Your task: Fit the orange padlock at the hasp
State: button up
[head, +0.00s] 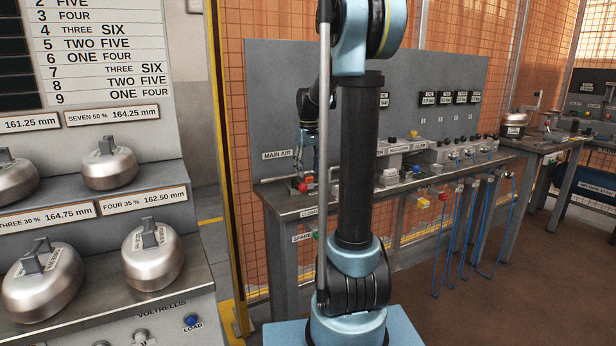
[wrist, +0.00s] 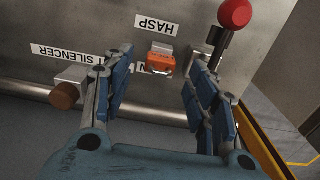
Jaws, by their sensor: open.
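The orange padlock (wrist: 161,60) sits against the grey metal surface beside the HASP label (wrist: 157,24), with part of its metal shackle showing. In the wrist view my gripper (wrist: 146,82) is open, its blue fingers apart on either side of the padlock's line and nothing between them. The padlock appears beyond the fingertips; I cannot tell whether they touch it. The hasp itself is not clearly visible.
A red ball knob (wrist: 235,13) on a metal lever stands close to the right finger. A brown silencer (wrist: 65,96) lies near the left finger. The workbench (head: 283,209) carries valves and fittings further right.

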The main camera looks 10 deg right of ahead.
notch_tip(320, 180, up, 9)
dwell(0.4)
jog(key=shift+r, duration=0.1)
jog(key=s+f+m, duration=0.1)
jog(key=s+f, duration=0.6)
jog(key=s, duration=0.4)
jog(key=s+f+m+t, duration=0.1)
jog(key=s+f, duration=0.7)
jog(key=s, duration=0.4)
jog(key=s+f+m+t, duration=0.1)
jog(key=s+f, duration=0.6)
jog(key=s, duration=0.4)
jog(key=shift+s+f, duration=0.2)
jog(key=shift+s, duration=0.2)
jog(key=shift+w+f, duration=0.2)
jog(key=shift+w, duration=0.3)
